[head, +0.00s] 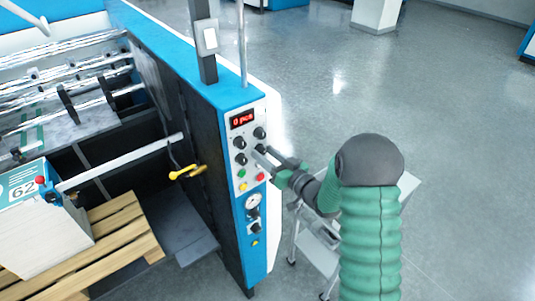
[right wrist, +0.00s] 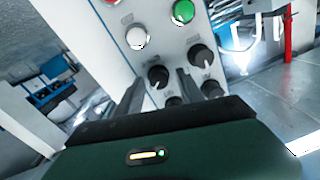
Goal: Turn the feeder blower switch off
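A white control panel (head: 250,165) on the end of the blue machine carries several black rotary knobs under a red display reading "0 pcs". I cannot read which knob is the feeder blower switch. My right gripper (head: 265,155) reaches the panel from the right at the knobs' height. In the right wrist view, its two dark fingers (right wrist: 157,79) are apart, with a black knob (right wrist: 158,76) showing between their tips. Whether they touch it I cannot tell. Another black knob (right wrist: 201,55) is right of the fingers. My left gripper is out of view.
Green, red and yellow buttons, a gauge (head: 253,202) and lower knobs sit below on the panel. A grey post with a white box (head: 210,38) rises above it. A pale cart (head: 318,245) stands under my right arm. A pallet (head: 110,240) lies left. The floor behind is clear.

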